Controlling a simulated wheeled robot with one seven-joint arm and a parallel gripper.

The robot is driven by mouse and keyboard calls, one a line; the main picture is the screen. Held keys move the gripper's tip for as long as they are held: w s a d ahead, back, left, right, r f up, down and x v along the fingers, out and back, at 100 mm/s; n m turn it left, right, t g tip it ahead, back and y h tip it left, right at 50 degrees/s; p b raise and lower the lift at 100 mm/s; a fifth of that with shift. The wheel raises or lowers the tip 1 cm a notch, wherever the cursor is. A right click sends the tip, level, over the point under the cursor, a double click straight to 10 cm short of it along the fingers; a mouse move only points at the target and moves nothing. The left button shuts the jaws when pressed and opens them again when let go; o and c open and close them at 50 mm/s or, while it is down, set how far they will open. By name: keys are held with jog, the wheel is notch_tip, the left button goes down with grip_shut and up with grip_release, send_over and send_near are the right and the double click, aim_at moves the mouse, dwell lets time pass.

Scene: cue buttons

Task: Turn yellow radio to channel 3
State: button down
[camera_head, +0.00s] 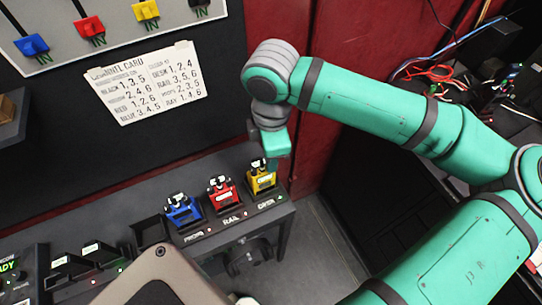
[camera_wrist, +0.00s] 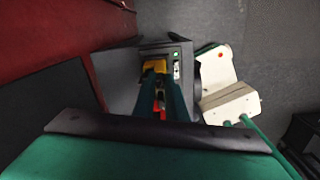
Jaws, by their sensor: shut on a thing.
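The yellow radio (camera_head: 262,181) stands at the right end of a dark bench, in a row with a red radio (camera_head: 222,195) and a blue radio (camera_head: 183,212). My gripper (camera_head: 269,162) points down at the top of the yellow radio. In the wrist view, my gripper's two fingers (camera_wrist: 161,88) are close together, and part of the yellow radio (camera_wrist: 155,66) shows beyond them. My gripper is shut on the top part of the yellow radio. The fingers hide the grasped part, and the channel setting cannot be read.
A white card (camera_head: 150,82) with rows of numbers hangs on the dark wall. Blue, red and yellow switches line a grey panel (camera_head: 110,40) at top left. The bench edge (camera_head: 240,232) has labels below the radios. A pale device (camera_wrist: 225,85) lies right in the wrist view.

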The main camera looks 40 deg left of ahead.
jog(key=c, duration=1.8)
grip_release()
jog(key=shift+o, duration=0.2)
notch_tip(320, 180, up, 11)
jog(key=shift+f, duration=0.1)
